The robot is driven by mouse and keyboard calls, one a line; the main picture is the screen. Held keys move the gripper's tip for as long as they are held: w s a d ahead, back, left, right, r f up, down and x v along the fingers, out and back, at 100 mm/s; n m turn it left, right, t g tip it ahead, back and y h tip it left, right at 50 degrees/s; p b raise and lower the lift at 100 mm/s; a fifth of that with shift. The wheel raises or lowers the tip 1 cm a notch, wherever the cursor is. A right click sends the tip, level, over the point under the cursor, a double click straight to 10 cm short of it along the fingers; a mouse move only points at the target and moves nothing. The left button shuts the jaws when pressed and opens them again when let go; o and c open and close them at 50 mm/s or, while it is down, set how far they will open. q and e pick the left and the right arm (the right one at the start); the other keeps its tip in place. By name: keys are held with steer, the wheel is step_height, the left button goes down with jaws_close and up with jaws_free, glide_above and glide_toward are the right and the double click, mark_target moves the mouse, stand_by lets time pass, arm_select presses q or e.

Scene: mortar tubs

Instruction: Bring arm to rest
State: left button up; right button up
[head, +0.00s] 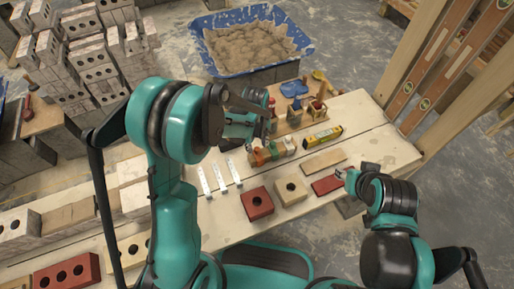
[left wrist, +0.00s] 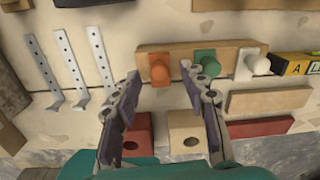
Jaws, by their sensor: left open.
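My left gripper (head: 266,122) is held above the wooden bench (head: 385,150). In the left wrist view its two fingers (left wrist: 160,78) are spread wide with nothing between them. Beyond them is a wooden strip (left wrist: 215,52) bearing an orange knob (left wrist: 159,70), a green knob (left wrist: 205,62) and a white knob (left wrist: 254,62). My right gripper (head: 346,176) is low at the bench's front edge, beside a flat red block (head: 326,185). Its fingers are too small to tell whether they are open.
A red holed brick (head: 258,204), a tan holed brick (head: 291,190), a wooden block (head: 323,161), a yellow-black box (head: 322,137) and metal straps (head: 219,177) lie on the bench. Behind stands a blue mortar tub (head: 307,46). Brick stacks (head: 95,70) are left, wooden posts (head: 408,60) right.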

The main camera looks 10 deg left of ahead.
arm_select(q)
step_height(320, 180, up, 9)
steer(key=shift+r, duration=0.2)
steer(key=shift+s, duration=0.15)
steer(key=s+a+r+n+t, duration=0.3)
steer(key=s+n, duration=0.4)
steer(key=n, duration=0.6)
steer(key=s+a+r+n+t, duration=0.4)
steer(key=s+n, duration=0.4)
steer(key=n, duration=0.6)
steer(key=shift+s+a+r+n, duration=0.2)
steer(key=shift+r+n, duration=0.1)
steer(key=shift+r, duration=0.4)
